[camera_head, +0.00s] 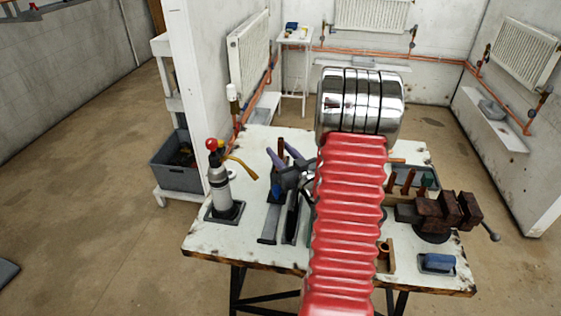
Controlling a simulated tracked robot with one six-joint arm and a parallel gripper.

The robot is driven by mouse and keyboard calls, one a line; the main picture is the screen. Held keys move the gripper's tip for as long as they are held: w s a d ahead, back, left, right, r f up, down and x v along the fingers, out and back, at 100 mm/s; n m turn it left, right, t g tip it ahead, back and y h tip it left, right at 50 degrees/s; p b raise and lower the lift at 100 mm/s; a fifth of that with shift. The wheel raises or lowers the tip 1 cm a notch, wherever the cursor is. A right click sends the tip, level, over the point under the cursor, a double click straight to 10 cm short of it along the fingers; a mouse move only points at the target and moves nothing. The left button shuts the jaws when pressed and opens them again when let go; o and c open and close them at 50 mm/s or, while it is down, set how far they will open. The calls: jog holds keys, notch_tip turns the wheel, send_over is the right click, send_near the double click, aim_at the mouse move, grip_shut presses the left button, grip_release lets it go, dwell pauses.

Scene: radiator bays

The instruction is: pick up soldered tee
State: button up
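I cannot pick out the soldered tee for certain. A small brass-coloured fitting (386,250) shows in a wooden holder on the workbench (210,240), right of my arm. A bit of copper (397,160) shows just right of my arm, farther back. My red ribbed arm with its chrome end rises through the middle of the view and hides the middle of the bench. A dark jointed part left of my arm may belong to my gripper (298,178). Its fingers are too small and too covered to tell open from shut.
A torch (219,182) stands at the bench's left, near pliers (275,160). A vise (440,212), a tray with upright copper pieces (405,183) and a blue block (438,262) are at right. A grey crate (178,165) sits on the shelf at left. The left floor is mostly clear.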

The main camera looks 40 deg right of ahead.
grip_shut()
dwell(0.5)
